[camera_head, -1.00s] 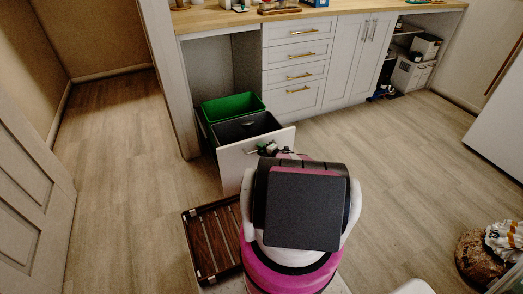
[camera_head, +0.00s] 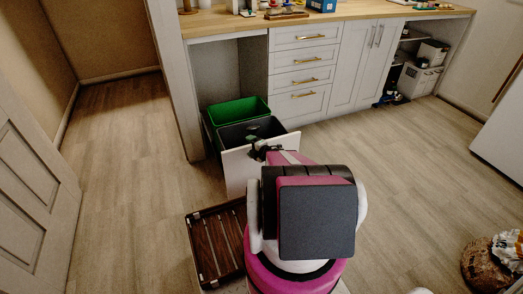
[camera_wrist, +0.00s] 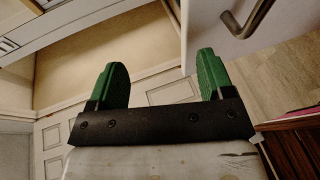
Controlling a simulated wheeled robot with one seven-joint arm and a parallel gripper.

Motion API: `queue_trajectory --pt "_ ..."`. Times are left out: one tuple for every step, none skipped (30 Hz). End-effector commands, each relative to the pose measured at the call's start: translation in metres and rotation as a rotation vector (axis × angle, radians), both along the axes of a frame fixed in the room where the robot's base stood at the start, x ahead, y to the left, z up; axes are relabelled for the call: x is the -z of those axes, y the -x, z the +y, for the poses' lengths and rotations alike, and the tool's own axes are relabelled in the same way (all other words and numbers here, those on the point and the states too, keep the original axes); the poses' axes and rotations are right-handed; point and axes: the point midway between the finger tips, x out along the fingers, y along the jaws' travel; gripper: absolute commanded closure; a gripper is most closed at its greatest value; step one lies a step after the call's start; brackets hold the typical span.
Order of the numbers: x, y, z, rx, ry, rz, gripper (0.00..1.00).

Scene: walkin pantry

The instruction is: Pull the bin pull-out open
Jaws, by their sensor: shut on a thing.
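The bin pull-out stands out from the counter in the head view, with its white front panel (camera_head: 240,170) well forward of the cabinet. A green bin (camera_head: 240,110) and a dark grey bin (camera_head: 235,133) show behind the panel. My gripper (camera_head: 262,151) is at the panel's top edge, shut on the pull-out; my arm hides part of the contact. In the wrist view the green fingers of my gripper (camera_wrist: 163,85) stand apart, the right one overlapping the white panel (camera_wrist: 215,35). The bar handle (camera_wrist: 258,15) shows beyond the right finger; the exact grip point cannot be told.
Drawers (camera_head: 303,75) and cupboard doors (camera_head: 363,60) are right of the pull-out. A panelled door (camera_head: 30,205) stands at left. Floor at right is mostly clear.

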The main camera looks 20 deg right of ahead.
Motion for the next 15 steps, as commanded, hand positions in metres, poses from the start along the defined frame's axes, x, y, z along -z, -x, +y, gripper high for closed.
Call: queue_trajectory --pt "-0.0238 0.0101 0.0251 -0.091 -0.044 -0.069 0.64" --pt "-0.0241 0.0101 0.0269 -0.091 -0.043 -0.068 0.64" --pt "-0.0244 0.0098 0.0289 -0.089 -0.043 -0.066 0.64" --pt "-0.0244 0.0095 0.03 -0.088 -0.043 -0.066 0.64" --pt "-0.0244 0.0092 0.0311 -0.087 -0.043 -0.065 0.64" --pt "-0.0241 0.0087 0.0321 -0.086 -0.043 -0.064 0.64" --pt "-0.0239 0.0083 0.0327 -0.086 -0.044 -0.063 0.64" --pt "-0.0236 0.008 0.0331 -0.086 -0.044 -0.063 0.64" --pt "-0.0231 0.0076 0.0334 -0.085 -0.043 -0.062 0.64" --pt "-0.0227 0.0072 0.0334 -0.085 -0.043 -0.061 0.64" --pt "-0.0223 0.007 0.0333 -0.085 -0.044 -0.061 0.64" --pt "-0.0218 0.0066 0.0332 -0.084 -0.043 -0.061 0.64" --pt "-0.0214 0.0065 0.033 -0.084 -0.043 -0.06 0.64" --pt "-0.0211 0.0063 0.0328 -0.084 -0.043 -0.06 0.64" --pt "-0.0207 0.0061 0.0326 -0.084 -0.043 -0.06 0.64"
